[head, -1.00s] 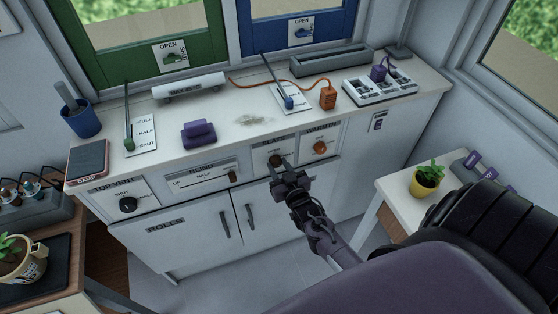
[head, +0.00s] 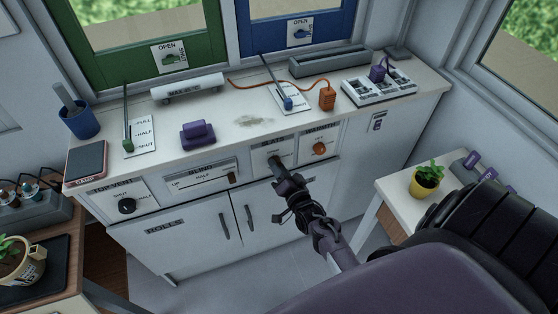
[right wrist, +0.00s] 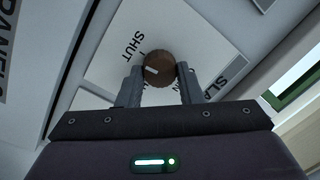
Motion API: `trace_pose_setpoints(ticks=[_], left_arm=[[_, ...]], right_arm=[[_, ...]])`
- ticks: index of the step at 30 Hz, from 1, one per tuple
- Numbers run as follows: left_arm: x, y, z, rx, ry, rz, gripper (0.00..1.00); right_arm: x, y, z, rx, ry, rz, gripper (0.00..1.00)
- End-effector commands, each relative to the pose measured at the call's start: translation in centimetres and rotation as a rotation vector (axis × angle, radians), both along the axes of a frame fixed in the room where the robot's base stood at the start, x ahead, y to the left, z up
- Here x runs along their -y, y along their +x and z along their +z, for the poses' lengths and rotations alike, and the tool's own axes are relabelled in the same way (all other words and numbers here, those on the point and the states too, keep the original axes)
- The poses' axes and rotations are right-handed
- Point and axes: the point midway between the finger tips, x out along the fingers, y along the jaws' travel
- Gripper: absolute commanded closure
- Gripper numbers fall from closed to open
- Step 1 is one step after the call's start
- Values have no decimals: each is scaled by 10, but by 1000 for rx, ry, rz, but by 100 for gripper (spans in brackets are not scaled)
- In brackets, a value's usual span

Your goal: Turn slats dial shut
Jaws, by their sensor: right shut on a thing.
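The slats dial (right wrist: 158,69) is a round brown knob with a white mark on its left side in the right wrist view. It sits on a white plate (right wrist: 205,57) with the word SHUT at upper left. Further lettering on the plate is partly hidden by my fingers. My right gripper (right wrist: 158,82) has one finger on each side of the knob and is shut on it. In the head view my right gripper (head: 278,166) reaches the panel under the SLATS label and mostly hides the dial. My left gripper is not in view.
An orange dial (head: 320,149) is close at the right. The blind slider (head: 231,177) and the top vent dial (head: 127,205) are to the left. The counter (head: 225,140) above holds levers and a purple object (head: 198,134). A stand with a potted plant (head: 427,180) is at right.

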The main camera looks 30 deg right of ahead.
Motion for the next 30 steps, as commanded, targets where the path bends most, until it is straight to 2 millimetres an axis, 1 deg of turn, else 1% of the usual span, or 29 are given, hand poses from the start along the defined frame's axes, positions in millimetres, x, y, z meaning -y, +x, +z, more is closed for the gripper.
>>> trace_pose_setpoints(ticks=[3, 9, 25, 26, 30], left_arm=[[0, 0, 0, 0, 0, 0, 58], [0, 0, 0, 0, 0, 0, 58], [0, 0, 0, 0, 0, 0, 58], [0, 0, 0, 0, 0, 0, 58], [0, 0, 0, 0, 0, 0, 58]], right_arm=[[-1, -1, -2, 8, 57, 1, 90], [-1, -1, -3, 23, 116, 1, 90], [-1, -1, -3, 28, 136, 1, 90], [-1, -1, -3, 28, 136, 1, 65], [-1, -1, -2, 28, 135, 1, 46]])
